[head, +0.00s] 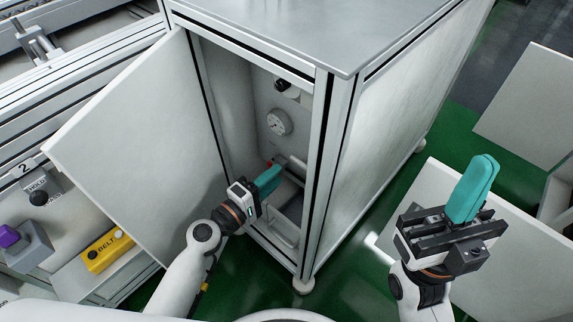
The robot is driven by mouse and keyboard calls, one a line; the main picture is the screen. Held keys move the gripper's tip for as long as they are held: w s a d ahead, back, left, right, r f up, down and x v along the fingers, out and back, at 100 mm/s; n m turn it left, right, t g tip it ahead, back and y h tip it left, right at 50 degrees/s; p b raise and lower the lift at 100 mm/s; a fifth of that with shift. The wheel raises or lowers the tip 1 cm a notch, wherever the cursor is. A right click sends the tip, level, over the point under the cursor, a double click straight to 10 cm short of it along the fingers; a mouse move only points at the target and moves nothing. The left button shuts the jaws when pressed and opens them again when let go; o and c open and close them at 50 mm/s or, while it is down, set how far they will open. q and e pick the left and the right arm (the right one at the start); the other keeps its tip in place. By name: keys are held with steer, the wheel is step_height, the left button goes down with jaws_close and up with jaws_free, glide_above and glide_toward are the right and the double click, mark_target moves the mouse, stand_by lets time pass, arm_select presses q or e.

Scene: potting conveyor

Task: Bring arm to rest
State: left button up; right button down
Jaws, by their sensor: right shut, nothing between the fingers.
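My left gripper (268,181) reaches into the open doorway of the cabinet (270,48) at the middle of the head view. Its teal fingers overlap in this view, so I cannot tell whether they are open or shut. My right gripper (474,187) is raised at the right, outside the cabinet. Its teal fingers are together with nothing between them.
The cabinet door (140,140) stands open to the left. Inside are a round gauge (278,122), pipework and a small red part (269,163). A yellow BELT box (108,250) and a purple button (8,236) are at lower left. Pale panels (530,105) stand at right.

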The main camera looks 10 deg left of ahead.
arm_select(q)
steer(key=shift+v, duration=1.1)
